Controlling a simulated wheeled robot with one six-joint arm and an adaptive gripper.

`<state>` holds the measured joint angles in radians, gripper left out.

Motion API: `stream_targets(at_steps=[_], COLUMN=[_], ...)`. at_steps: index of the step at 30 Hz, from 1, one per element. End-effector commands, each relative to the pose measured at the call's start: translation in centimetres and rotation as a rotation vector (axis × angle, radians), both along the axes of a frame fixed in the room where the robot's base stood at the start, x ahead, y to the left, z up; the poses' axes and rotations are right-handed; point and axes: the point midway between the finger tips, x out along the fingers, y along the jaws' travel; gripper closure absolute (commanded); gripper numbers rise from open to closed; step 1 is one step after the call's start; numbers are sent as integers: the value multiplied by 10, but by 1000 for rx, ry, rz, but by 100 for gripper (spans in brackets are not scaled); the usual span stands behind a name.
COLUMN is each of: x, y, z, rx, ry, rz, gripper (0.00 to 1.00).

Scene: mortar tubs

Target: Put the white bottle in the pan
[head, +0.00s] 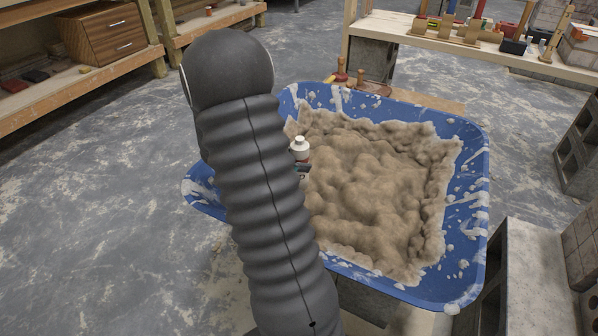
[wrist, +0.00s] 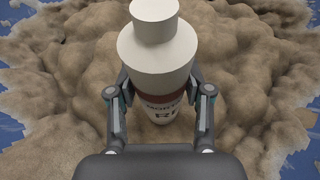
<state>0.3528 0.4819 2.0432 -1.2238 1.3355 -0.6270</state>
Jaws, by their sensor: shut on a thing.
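The white bottle (wrist: 158,52) has a white cap and a reddish-brown band with dark lettering. In the wrist view my gripper (wrist: 160,95) has one finger on each side of it and is shut on it. The bottle is upright, over the sandy mortar. In the head view the bottle's top (head: 300,147) shows just right of my dark ribbed arm, which hides most of my gripper. I cannot tell whether the bottle's base touches the mortar.
A blue tub (head: 472,190) with splashed rim holds lumpy mortar (head: 375,190). A workbench with tools (head: 470,35) stands behind it. Grey blocks (head: 535,270) are at the right. A wooden drawer box (head: 115,35) sits on a bench at the left. The floor at left is clear.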

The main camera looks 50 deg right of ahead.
Motion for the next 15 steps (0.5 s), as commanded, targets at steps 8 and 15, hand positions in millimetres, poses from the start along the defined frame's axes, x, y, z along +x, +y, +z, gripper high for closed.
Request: stream_targets(at_steps=[8,15], x=[0,0], y=[0,0], z=[-29,-39], rx=[2,0], ry=[4,0], rz=[1,0], gripper=[100,100])
